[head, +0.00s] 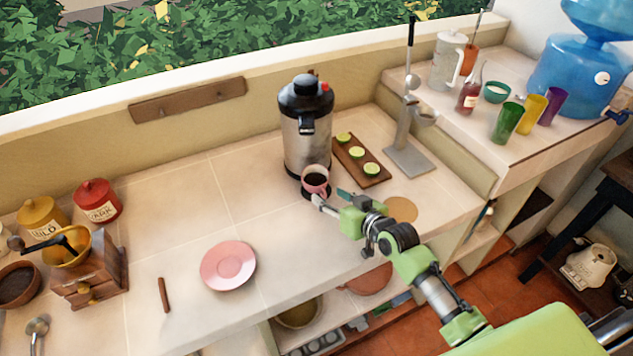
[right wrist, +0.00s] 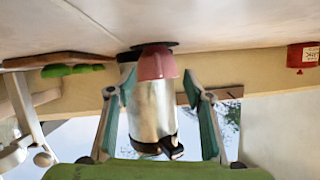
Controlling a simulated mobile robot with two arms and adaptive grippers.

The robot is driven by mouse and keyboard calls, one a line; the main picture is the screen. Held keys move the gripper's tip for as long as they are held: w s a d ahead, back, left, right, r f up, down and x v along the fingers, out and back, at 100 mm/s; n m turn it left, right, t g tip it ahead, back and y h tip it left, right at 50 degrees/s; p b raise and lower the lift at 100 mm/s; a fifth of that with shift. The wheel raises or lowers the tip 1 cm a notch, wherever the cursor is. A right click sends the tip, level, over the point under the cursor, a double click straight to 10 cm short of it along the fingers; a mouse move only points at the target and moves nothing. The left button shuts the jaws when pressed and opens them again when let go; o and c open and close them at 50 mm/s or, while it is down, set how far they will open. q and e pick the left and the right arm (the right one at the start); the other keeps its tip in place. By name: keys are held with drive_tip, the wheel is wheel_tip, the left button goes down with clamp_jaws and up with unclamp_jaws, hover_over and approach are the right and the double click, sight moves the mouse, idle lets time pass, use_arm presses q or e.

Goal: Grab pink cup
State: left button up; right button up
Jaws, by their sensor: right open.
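In the right wrist view, which is upside down, the cup (right wrist: 157,66) shows between the two spread fingers of the gripper (right wrist: 151,86), in front of the urn (right wrist: 150,108). The fingers are open, with a gap to the cup on each side. My left gripper is not in view.
A wooden board (head: 362,164) with lime halves lies right of the urn. A pink saucer (head: 228,266) lies at front left. A metal press (head: 406,140) stands behind right. A coffee grinder (head: 92,270) is far left.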

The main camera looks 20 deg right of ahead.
sight(324, 190)
drive_tip(key=shift+x, duration=1.95)
drive_tip(key=shift+r, duration=0.2)
drive_tip(key=c, duration=1.1)
drive_tip(key=shift+r, duration=0.15)
clamp_jaws()
drive_tip(key=shift+w+d+r, duration=0.1)
drive_tip(key=shift+r, duration=0.05)
